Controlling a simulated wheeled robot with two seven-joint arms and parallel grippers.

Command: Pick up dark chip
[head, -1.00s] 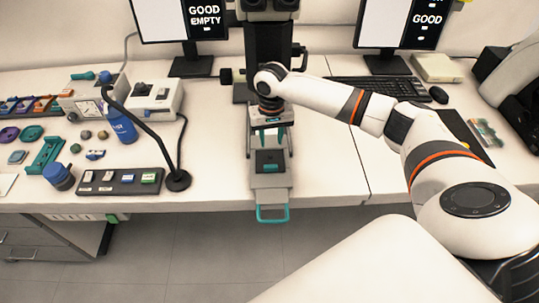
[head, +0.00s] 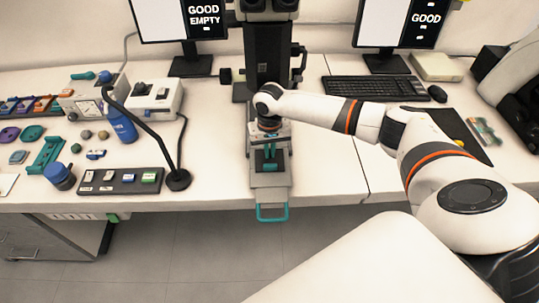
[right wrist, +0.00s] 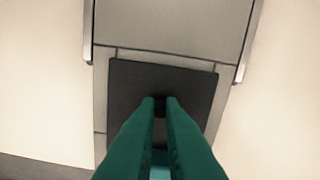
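The dark chip (head: 262,165) is a flat, near-black square plate. It lies on the grey sliding tray (head: 270,195) in front of the microscope. In the right wrist view the dark chip (right wrist: 125,90) fills the middle, with a small dark raised part between my fingertips. My right gripper (head: 270,152) reaches down from above with teal fingers. In the wrist view the right gripper's fingertips (right wrist: 160,101) are close together on either side of that raised part, with a narrow gap below it. The fingers hide part of the chip. My left gripper is out of view.
The microscope column (head: 267,55) stands just behind my right gripper. A black lamp (head: 178,178), a slide holder (head: 120,181) and a blue bottle (head: 122,124) are to the left. A keyboard (head: 375,86) lies to the right. The bench beside the tray is clear.

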